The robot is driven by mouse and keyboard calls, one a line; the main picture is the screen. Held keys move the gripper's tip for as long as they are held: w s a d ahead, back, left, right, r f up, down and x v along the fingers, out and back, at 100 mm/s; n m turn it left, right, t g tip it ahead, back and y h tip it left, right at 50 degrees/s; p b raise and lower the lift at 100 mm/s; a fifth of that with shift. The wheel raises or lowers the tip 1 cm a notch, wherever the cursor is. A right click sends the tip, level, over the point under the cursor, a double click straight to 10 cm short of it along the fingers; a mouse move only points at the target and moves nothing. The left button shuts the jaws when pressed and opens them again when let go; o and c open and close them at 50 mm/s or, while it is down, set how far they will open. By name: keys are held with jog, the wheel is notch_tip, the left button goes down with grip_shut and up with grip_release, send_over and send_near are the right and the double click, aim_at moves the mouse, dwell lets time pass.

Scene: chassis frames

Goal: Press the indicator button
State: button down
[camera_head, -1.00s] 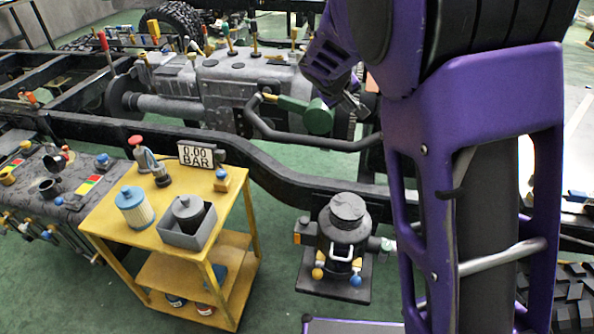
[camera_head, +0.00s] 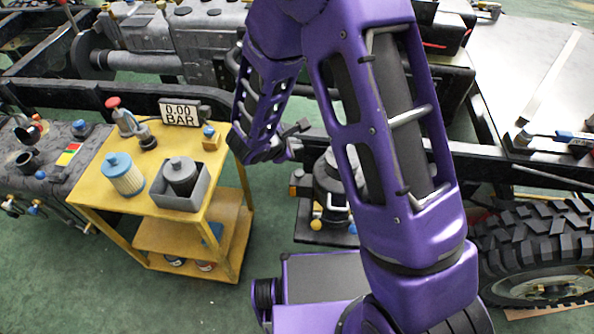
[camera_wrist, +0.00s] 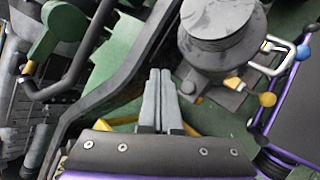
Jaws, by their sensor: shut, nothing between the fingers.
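My gripper (camera_head: 302,128) is at the end of my folded purple arm, above the floor just right of the yellow cart. In the wrist view, its two grey fingers (camera_wrist: 160,74) are together and empty. I cannot tell for certain which part is the indicator button. On the cart top, a small blue-topped block (camera_head: 209,134) sits near the right edge, left of my gripper and apart from it. A red-topped fitting (camera_head: 113,102) stands at the cart's back left. A display (camera_head: 180,113) reading 0.00 BAR stands at the back edge.
The yellow cart (camera_head: 96,185) also carries a blue-topped filter (camera_head: 124,178) and a grey box (camera_head: 197,193). A grey-topped cylinder unit on the floor is partly behind my arm; it shows in the wrist view (camera_wrist: 222,42). The black chassis rail (camera_head: 60,90) runs behind the cart.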

jog(key=b, duration=0.5)
send_over(300, 170)
jog(key=s+a, duration=0.1)
jog(key=s, duration=0.1)
jog(key=f, duration=0.7)
jog(key=shift+w+a+f, duration=0.15)
jog(key=shift+w+f, duration=0.05)
jog(key=shift+f, duration=0.15)
jog(key=shift+f+b, duration=0.55)
jog(key=shift+b, duration=0.3)
jog(key=shift+f, duration=0.1)
dwell(0.3)
jog(key=shift+f+b, duration=0.35)
jog(key=shift+b, duration=0.4)
jog(key=shift+f, duration=0.65)
dwell(0.5)
jog(key=shift+r+p, duration=0.5)
jog(key=shift+r, duration=0.6)
